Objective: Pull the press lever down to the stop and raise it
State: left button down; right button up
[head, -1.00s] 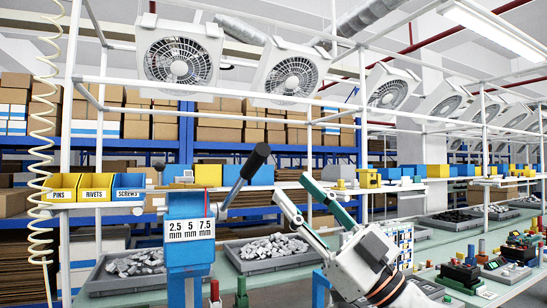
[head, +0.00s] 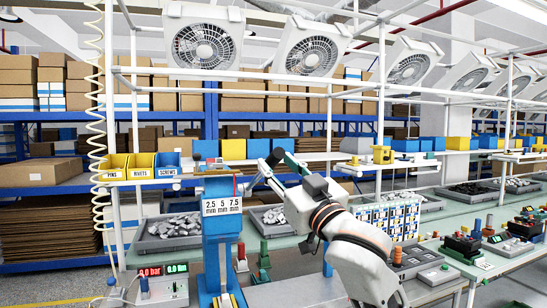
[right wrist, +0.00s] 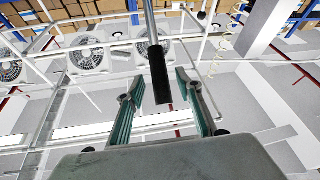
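The blue press (head: 216,240) stands on the bench left of centre in the head view, with a white 2.5 / 5 / 7.5 mm label on its front. Its lever slants up to the right and ends in a black grip (head: 275,157). My right gripper (head: 268,163) is at this grip and partly covers the lever. In the right wrist view the black grip (right wrist: 160,76) lies between the two spread green fingers, with a gap visible on each side. My left gripper is not in view.
Grey trays of metal parts (head: 172,232) lie behind the press. Yellow and blue bins (head: 140,166) hang at left. A red digital display (head: 163,271) stands left of the press. Small red and green devices (head: 464,245) sit at right.

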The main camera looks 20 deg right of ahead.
jog(key=shift+x, duration=1.4)
jog(key=shift+r, duration=0.1)
